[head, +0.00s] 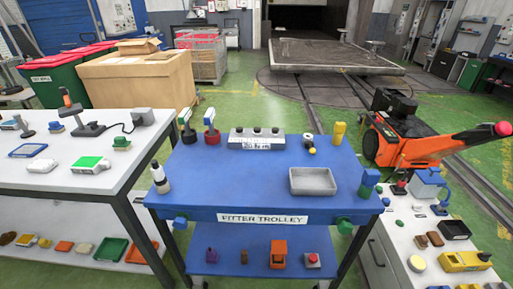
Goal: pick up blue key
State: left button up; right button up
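I cannot pick out a blue key for certain. Small blue items stand in several places. A blue-framed tray or plate (27,150) and a small blue block (56,127) are on the left white bench. Neither of my grippers is in view.
The trolley top holds a grey tray (312,181), a white-labelled block (256,139) and a yellow item (339,133); its middle is clear. The white bench (112,178) stands left. The cluttered cabinet (381,262) and an orange machine (415,140) are right.

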aim_at(208, 118)
jog(key=i+j, duration=0.35)
jog(key=j, duration=0.15)
jog(key=i+j, duration=0.75)
jog(key=j, duration=0.2)
